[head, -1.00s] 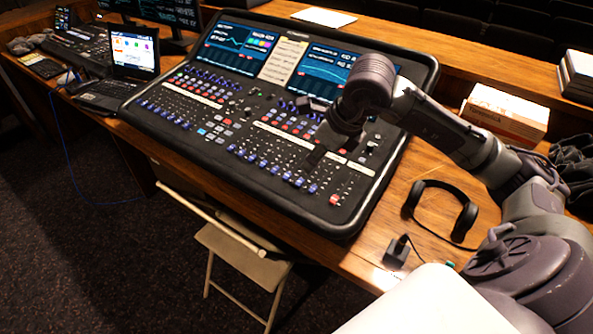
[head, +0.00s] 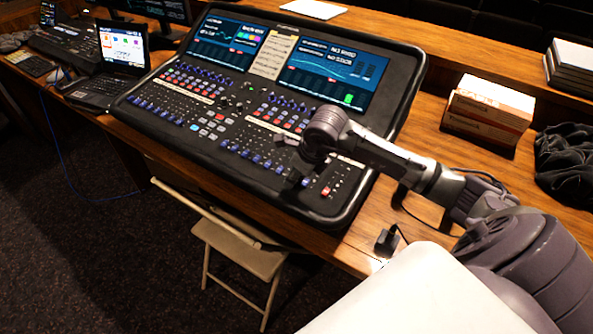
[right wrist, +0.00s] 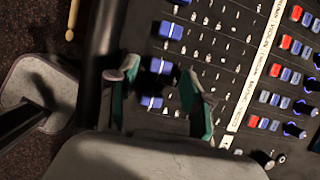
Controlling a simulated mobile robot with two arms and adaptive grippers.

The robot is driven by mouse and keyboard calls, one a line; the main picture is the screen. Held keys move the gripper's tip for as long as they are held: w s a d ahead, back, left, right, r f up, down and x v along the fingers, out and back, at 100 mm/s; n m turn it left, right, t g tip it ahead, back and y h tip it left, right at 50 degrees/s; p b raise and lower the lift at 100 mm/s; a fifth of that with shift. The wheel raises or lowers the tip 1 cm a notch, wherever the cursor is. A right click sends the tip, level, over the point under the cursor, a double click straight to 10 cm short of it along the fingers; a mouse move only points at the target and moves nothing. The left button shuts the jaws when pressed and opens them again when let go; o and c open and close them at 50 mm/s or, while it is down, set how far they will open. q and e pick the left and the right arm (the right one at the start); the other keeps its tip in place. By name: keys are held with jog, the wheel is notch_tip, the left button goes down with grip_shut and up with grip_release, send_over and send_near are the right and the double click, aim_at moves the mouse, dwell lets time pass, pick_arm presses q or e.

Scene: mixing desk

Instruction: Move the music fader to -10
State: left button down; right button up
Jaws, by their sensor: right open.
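The mixing desk (head: 235,178) stands on the wooden counter, with rows of blue fader caps along its near side and a red cap (head: 326,191) near its right end. My right gripper (head: 297,168) is over the right-hand fader bank, partly hidden by its own wrist. In the right wrist view, its fingers (right wrist: 160,84) are open, with a blue fader cap (right wrist: 160,66) between or just below the tips. Another blue cap (right wrist: 152,102) lies nearer the palm, and one (right wrist: 171,30) lies beyond the tips. I cannot read which fader is music. My left gripper is not in view.
A laptop (head: 122,48) stands left of the desk. Cardboard boxes (head: 488,110), a dark cloth (head: 565,165) and a small black device (head: 386,241) lie to the right. Headphones are mostly hidden behind my arm. A folding chair (head: 238,250) stands in front.

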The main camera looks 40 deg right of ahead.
jog(key=shift+f, duration=0.1)
grip_shut()
dwell(0.3)
